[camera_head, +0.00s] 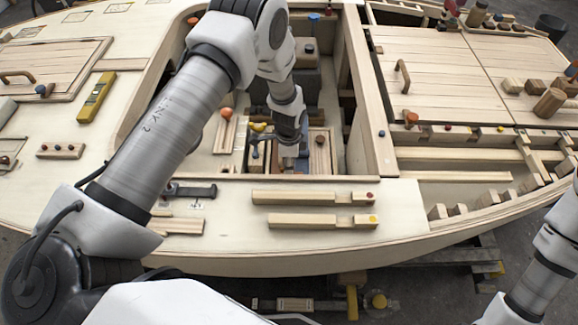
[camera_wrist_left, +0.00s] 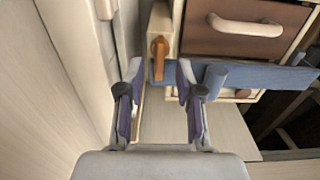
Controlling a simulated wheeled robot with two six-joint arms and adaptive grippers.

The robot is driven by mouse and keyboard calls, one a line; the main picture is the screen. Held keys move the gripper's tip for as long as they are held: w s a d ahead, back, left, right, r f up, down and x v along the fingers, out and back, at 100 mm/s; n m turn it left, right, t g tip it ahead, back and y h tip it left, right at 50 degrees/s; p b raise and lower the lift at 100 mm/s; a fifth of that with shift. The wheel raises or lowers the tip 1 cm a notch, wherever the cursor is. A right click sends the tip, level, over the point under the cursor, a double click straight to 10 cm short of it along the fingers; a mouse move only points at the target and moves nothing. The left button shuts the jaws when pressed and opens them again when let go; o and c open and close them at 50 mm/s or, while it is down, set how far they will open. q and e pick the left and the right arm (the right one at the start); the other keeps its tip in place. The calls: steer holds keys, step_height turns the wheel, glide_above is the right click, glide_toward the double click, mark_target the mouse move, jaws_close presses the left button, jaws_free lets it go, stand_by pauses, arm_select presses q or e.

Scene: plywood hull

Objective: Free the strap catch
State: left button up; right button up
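In the left wrist view a blue strap (camera_wrist_left: 265,77) runs across the front of a brown box (camera_wrist_left: 235,42) with a pale handle (camera_wrist_left: 246,26). An orange-brown turn piece (camera_wrist_left: 160,48), which looks like the catch, sits on a pale wooden post at the strap's left end. My left gripper (camera_wrist_left: 159,72) is open, its fingertips apart on either side of the strap's left end, below the turn piece. Contact cannot be told. In the head view my left gripper (camera_head: 283,148) reaches down into the hull opening, its fingers mostly hidden. My right gripper is out of view.
Pale walls of the opening (camera_head: 357,90) stand close around my left wrist. Two notched wooden bars (camera_head: 300,221) lie on the near deck. A yellow level (camera_head: 96,97) lies at left, and a slatted hatch (camera_head: 430,80) is at right.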

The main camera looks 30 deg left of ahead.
arm_select(q)
step_height(320, 180, down, 2)
jaws_close()
